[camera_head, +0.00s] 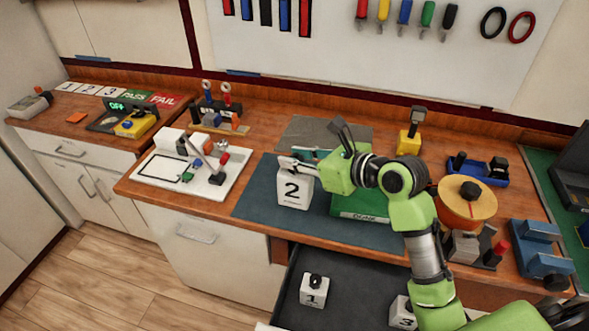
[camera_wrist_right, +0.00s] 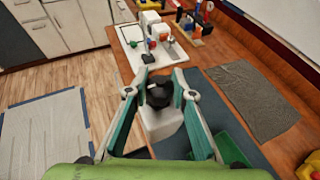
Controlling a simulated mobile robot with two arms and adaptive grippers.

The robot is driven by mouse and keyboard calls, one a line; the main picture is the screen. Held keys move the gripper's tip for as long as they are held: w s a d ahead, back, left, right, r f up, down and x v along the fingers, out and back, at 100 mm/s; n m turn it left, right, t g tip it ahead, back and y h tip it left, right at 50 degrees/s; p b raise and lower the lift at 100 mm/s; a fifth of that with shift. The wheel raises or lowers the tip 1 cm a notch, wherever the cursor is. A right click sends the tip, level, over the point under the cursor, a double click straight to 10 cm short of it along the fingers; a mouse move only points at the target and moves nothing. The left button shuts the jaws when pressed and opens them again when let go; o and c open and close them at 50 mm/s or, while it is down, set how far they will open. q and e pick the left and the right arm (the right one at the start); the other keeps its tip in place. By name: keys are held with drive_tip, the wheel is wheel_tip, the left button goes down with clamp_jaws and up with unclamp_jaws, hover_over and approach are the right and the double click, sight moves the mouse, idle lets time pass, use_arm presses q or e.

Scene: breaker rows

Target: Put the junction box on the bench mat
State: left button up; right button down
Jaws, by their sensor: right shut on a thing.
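A white box marked 2 (camera_head: 293,190), which I take for the junction box, is upright over the left part of the blue-grey bench mat (camera_head: 250,203). My right gripper (camera_head: 295,163) is at its top, shut on its black knob. In the right wrist view the knob (camera_wrist_right: 158,95) is between the fingertips of my right gripper (camera_wrist_right: 160,84), with the white body below. I cannot tell whether the box touches the mat. Similar white boxes marked 1 (camera_head: 314,290) and 3 (camera_head: 402,313) are in the open drawer (camera_head: 350,284). My left gripper is not in view.
A green tray or sheet (camera_head: 360,206) lies right of box 2, partly behind my right arm. A white board with small parts (camera_head: 160,180) stands left of the mat. A grey cloth (camera_wrist_right: 252,97) lies behind the mat. The drawer juts out below the bench edge.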

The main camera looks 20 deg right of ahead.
drive_tip(key=w+f+p, duration=0.2)
drive_tip(key=w+f, duration=0.8)
drive_tip(key=f, duration=0.1)
drive_tip(key=shift+w+d+f, duration=0.15)
drive_tip(key=shift+w+d, duration=0.1)
drive_tip(key=shift+w, duration=0.15)
drive_tip(key=c, duration=1.7)
unclamp_jaws()
drive_tip(key=shift+f, duration=0.25)
drive_tip(key=shift+s, duration=0.1)
drive_tip(key=shift+r, duration=0.1)
drive_tip(key=b+v, duration=0.1)
drive_tip(key=v, duration=1.1)
